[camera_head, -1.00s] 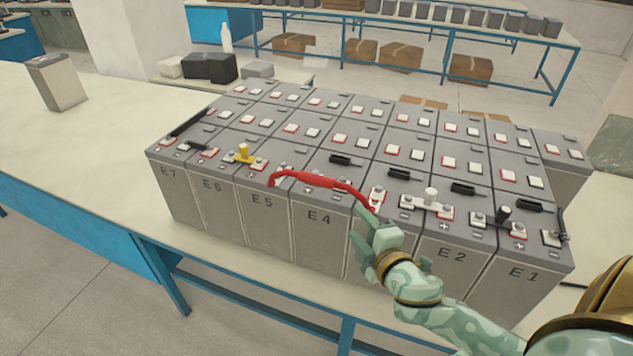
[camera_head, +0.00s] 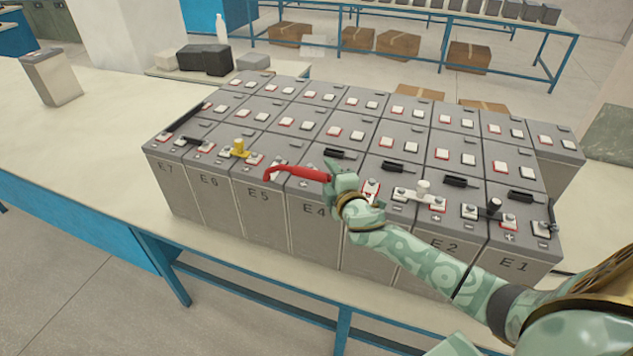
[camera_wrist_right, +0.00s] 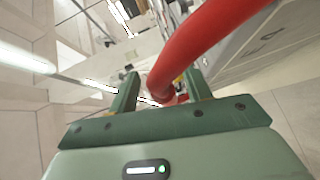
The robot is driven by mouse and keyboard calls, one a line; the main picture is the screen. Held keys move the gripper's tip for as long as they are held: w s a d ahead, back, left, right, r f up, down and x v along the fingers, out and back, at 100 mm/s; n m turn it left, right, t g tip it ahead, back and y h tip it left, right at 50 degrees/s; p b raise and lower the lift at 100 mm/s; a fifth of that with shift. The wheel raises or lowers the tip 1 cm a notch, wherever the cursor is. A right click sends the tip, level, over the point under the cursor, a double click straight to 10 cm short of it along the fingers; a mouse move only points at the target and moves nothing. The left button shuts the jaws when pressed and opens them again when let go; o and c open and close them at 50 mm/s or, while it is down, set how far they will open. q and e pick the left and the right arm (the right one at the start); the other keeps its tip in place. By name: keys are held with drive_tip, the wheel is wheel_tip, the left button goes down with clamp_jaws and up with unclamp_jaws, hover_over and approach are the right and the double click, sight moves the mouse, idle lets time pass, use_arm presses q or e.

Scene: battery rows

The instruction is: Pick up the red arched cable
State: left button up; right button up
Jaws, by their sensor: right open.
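The red arched cable (camera_head: 298,173) rests on the front battery row, its left end at the top of battery E5. Its right part is hidden behind my right gripper in the head view. My right gripper (camera_head: 338,172) is at the cable's right part, above battery E4. In the right wrist view the cable (camera_wrist_right: 195,48) looms large and runs down toward the space between the two open fingers of the gripper (camera_wrist_right: 160,92). I cannot tell whether the fingers touch it. My left gripper is not in view.
Grey batteries (camera_head: 205,203) stand in tight rows on a pale workbench (camera_head: 60,130). A yellow-capped connector (camera_head: 239,148) sits left of the cable, a white-capped one (camera_head: 423,188) right of it. A lone battery (camera_head: 52,78) stands far left. Bench room at left is clear.

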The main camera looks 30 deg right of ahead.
drive_tip(key=shift+w+f, duration=0.2)
drive_tip(key=shift+w, duration=0.35)
drive_tip(key=shift+s, duration=0.15)
drive_tip(key=shift+c, duration=1)
drive_tip(key=shift+d, duration=0.1)
clamp_jaws()
drive_tip(key=shift+r, duration=0.1)
